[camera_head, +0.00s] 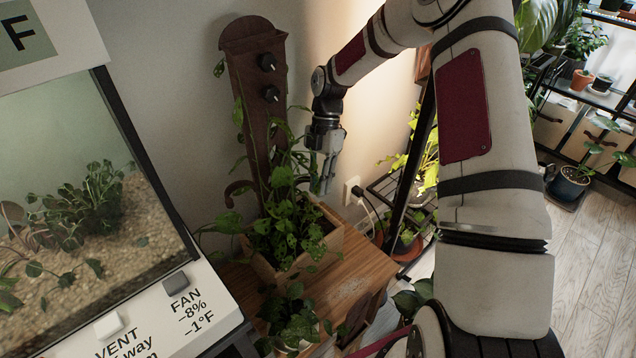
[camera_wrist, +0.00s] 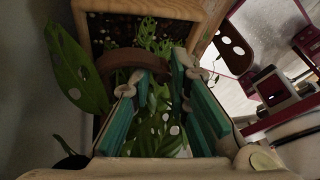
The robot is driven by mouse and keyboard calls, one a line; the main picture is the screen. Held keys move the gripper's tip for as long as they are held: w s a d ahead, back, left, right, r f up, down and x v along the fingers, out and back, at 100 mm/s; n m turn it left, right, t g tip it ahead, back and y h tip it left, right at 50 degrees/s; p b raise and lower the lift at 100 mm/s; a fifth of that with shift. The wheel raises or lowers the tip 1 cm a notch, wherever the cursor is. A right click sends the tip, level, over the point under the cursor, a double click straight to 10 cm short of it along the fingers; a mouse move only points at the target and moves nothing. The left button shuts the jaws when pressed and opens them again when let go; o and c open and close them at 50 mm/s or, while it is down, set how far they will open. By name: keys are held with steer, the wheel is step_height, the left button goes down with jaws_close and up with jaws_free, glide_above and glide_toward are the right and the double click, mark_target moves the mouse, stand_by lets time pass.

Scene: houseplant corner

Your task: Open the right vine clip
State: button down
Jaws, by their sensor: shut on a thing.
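The right vine clip (camera_wrist: 130,60) is a brown curved arc in the wrist view. Its right end runs in between my fingertips. My gripper (camera_wrist: 163,72), with teal finger pads, is shut on that end. In the head view my gripper (camera_head: 322,188) points down beside the right edge of the brown wooden backboard (camera_head: 246,100), above the planter. Leaves and my fingers mostly hide the right clip there. The left vine clip (camera_head: 240,186) is a dark brown hook at the board's left side.
A wooden planter box (camera_head: 330,242) full of vines stands on a small wooden table (camera_head: 362,270). Two black knobs (camera_head: 268,62) sit on the board. A glass tank (camera_head: 90,160) with a control panel fills the left. A plant rack stands right of the planter.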

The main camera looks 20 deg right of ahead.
steer(key=shift+w+d+f+n+h, duration=0.1)
steer(key=shift+w+d+n+h, duration=0.4)
steer(key=shift+n, duration=0.4)
steer(key=shift+w+d, duration=0.15)
steer(key=shift+w, duration=0.05)
steer(key=c, duration=1.5)
jaws_free()
steer(key=shift+c, duration=0.2)
steer(key=shift+g, duration=0.3)
steer(key=shift+a, duration=0.2)
step_height(320, 180, up, 10)
